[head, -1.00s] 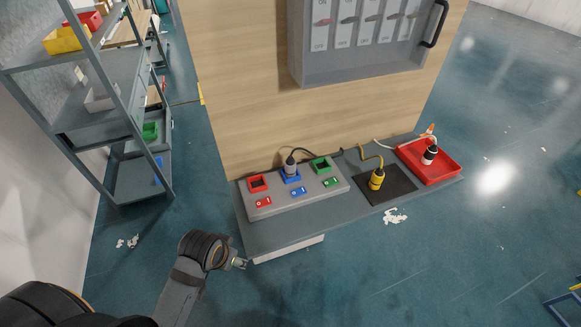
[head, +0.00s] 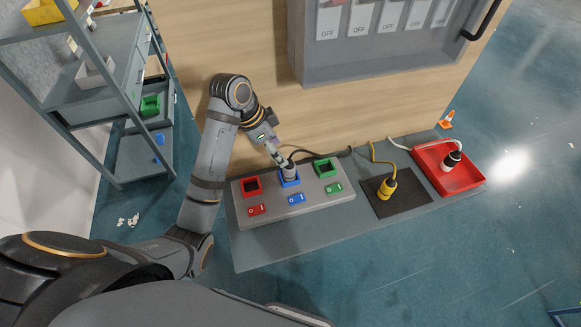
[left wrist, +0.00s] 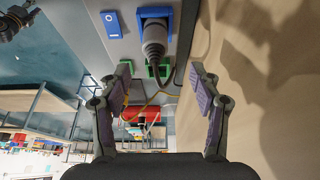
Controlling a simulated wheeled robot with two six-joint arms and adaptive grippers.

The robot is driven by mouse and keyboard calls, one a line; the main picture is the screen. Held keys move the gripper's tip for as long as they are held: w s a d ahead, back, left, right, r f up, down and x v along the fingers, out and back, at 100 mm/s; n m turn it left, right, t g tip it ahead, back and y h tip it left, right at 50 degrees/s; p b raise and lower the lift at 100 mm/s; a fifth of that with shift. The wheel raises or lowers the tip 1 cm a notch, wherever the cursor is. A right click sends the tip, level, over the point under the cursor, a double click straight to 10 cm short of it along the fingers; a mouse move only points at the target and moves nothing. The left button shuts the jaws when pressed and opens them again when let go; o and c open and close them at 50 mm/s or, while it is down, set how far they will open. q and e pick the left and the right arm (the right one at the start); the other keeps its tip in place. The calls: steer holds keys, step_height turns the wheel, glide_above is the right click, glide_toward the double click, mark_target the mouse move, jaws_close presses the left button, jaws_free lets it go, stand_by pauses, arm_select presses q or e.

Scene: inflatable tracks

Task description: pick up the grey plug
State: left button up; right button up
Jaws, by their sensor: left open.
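The grey plug (head: 291,172) stands in the blue-rimmed socket (head: 285,183) of a grey socket block (head: 313,199) on the bench. A black cable runs from it to the right. My left gripper (head: 279,155) is close beside the plug, coming from the upper left. In the left wrist view the plug (left wrist: 153,42) shows just beyond the open fingers (left wrist: 161,70), roughly between them, with nothing held. In the head view the fingertips overlap the plug, so contact cannot be told. My right gripper is not in view.
The block has a red socket (head: 251,186), a green socket (head: 326,168) and coloured switches. To the right are a yellow plug (head: 387,188) on a black mat (head: 408,205) and a white-and-black plug (head: 452,160) in a red tray (head: 470,184). A wooden panel (head: 245,45) rises behind.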

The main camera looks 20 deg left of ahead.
mark_target(289, 168)
arm_select(q)
steer(key=x, duration=0.4)
steer(key=shift+s+d, duration=0.1)
steer(key=shift+s, duration=0.1)
steer(key=shift+w+f, duration=0.25)
steer(key=shift+f, duration=0.05)
steer(key=shift+s+d+f+p, duration=0.15)
steer(key=shift+f+p, duration=0.35)
steer(key=shift+f, duration=0.05)
steer(key=x, duration=0.1)
steer(key=p+x, duration=0.1)
steer(key=x, duration=0.1)
steer(key=shift+s+d+f, duration=0.1)
steer(key=shift+s+f, duration=0.15)
steer(key=shift+f, duration=0.1)
steer(key=shift+w+f, duration=0.15)
steer(key=shift+f, duration=0.1)
steer(key=c, duration=1.3)
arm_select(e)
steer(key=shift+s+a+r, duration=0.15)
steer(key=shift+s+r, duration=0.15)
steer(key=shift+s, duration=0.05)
arm_select(q)
steer(key=shift+r, duration=0.1)
